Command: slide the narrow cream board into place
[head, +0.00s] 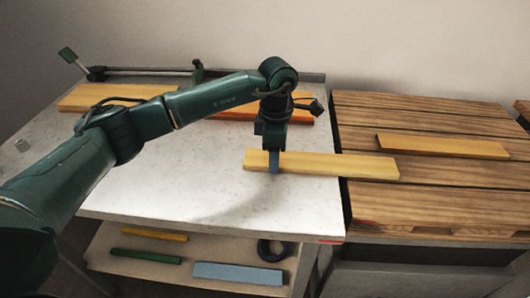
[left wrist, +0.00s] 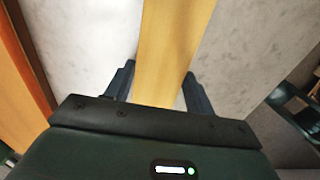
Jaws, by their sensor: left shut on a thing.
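A long, narrow, pale yellow-cream board (head: 335,164) lies across the right edge of the white worktop (head: 150,195), its right end over the slatted wooden surface. My left gripper (head: 275,166) points down and is shut on this board, left of its middle. In the left wrist view the board (left wrist: 170,50) runs between the two fingers of the left gripper (left wrist: 157,88). I cannot tell whether the board touches the surfaces below. My right gripper is not in view.
An orange board (head: 230,115) and a yellowish board (head: 75,100) lie at the worktop's back, before a dark rail (head: 145,73). A lower shelf (head: 215,253) holds several small pieces. The worktop's front middle is clear.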

